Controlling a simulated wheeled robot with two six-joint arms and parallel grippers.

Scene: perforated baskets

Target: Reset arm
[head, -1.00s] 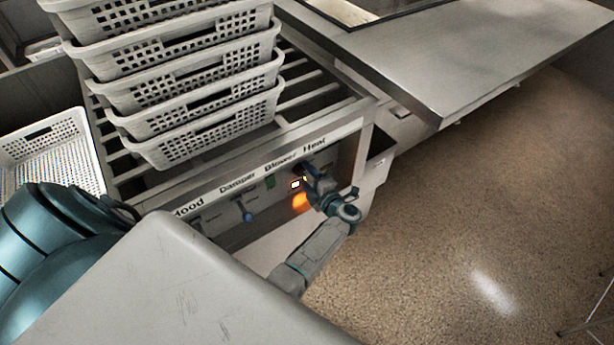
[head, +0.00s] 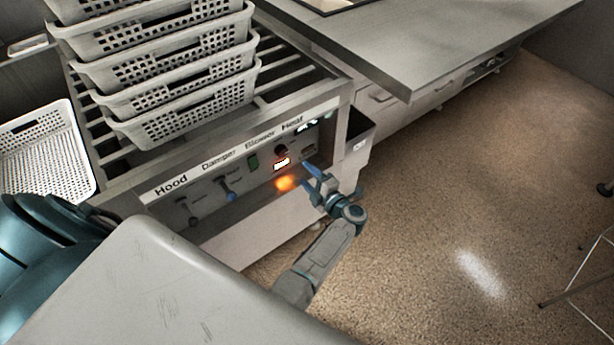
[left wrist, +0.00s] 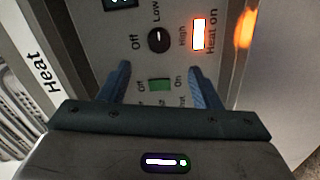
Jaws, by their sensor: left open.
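My left gripper (head: 318,180) is in front of the right part of the control panel, its fingers toward the panel. It is open and empty; the left wrist view shows its two blue fingers (left wrist: 158,82) spread apart. Between and beyond them are a black knob (left wrist: 158,40) marked Off, Low and High, and a green switch (left wrist: 160,85). A lit "Heat on" indicator (left wrist: 198,34) glows white-orange at right. In the head view the knob (head: 281,149) and the lit indicator (head: 282,163) are left of the gripper. My right gripper is not in view.
The panel (head: 205,207) is labelled Hood, Damper, Blower and Heat. Stacked perforated baskets (head: 185,115) stand on the slatted rack above it. Another white basket (head: 50,160) is at left. A grey counter (head: 440,45) is at the back. The floor (head: 440,200) at right is mostly clear.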

